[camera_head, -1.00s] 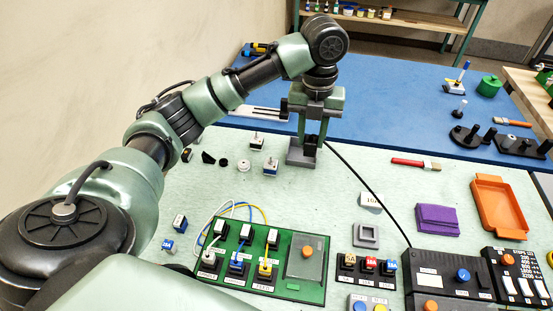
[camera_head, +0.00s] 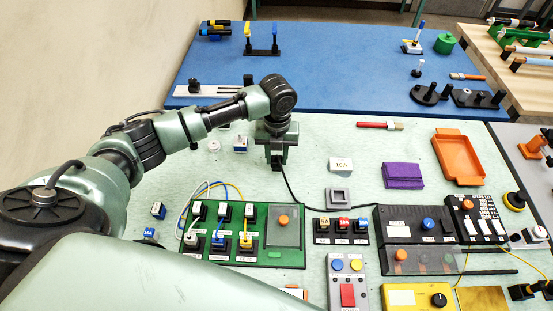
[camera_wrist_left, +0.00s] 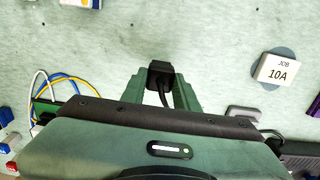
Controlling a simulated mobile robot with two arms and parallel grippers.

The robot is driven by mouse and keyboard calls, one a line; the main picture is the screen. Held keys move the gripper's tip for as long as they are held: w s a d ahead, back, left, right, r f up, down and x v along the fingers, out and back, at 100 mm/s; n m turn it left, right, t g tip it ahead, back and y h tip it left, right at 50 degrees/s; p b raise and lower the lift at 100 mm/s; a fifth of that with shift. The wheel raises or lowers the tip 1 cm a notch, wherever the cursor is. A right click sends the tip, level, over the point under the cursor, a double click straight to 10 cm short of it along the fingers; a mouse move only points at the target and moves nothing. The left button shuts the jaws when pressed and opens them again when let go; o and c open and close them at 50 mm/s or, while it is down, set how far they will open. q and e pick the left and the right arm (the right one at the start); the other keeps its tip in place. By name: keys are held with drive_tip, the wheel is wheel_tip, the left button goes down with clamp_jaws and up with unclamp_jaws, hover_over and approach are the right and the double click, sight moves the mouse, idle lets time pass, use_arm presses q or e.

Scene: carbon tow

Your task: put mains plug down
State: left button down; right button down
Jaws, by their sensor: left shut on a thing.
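The black mains plug (camera_wrist_left: 159,73) is between the fingertips of my left gripper (camera_wrist_left: 160,92) in the left wrist view, with its black cable running back from it. In the head view my left gripper (camera_head: 277,160) points down over the pale green mat, shut on the plug (camera_head: 277,165). The black cable (camera_head: 291,190) runs from there down and right towards the black panel. I cannot tell whether the plug touches the mat. My right gripper is not in view.
A grey square socket (camera_head: 339,197) and a "10A" job card (camera_head: 341,164) stand to the right of the gripper. The green wiring board (camera_head: 245,250) lies nearer me. A purple block (camera_head: 402,175) and orange tray (camera_head: 461,158) are further right. The mat (camera_head: 320,140) is clear around them.

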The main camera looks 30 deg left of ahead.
sight(277, 157)
use_arm(q)
wheel_tip(277, 157, down, 2)
drive_tip(key=shift+f, duration=0.1)
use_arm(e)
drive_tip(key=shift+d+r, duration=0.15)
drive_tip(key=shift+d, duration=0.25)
use_arm(q)
drive_tip(key=shift+f, duration=0.1)
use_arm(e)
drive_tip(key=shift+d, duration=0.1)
use_arm(q)
drive_tip(key=c, duration=1.1)
unclamp_jaws()
drive_tip(key=shift+o, duration=0.2)
wheel_tip(277, 157, up, 12)
drive_tip(key=b, duration=0.1)
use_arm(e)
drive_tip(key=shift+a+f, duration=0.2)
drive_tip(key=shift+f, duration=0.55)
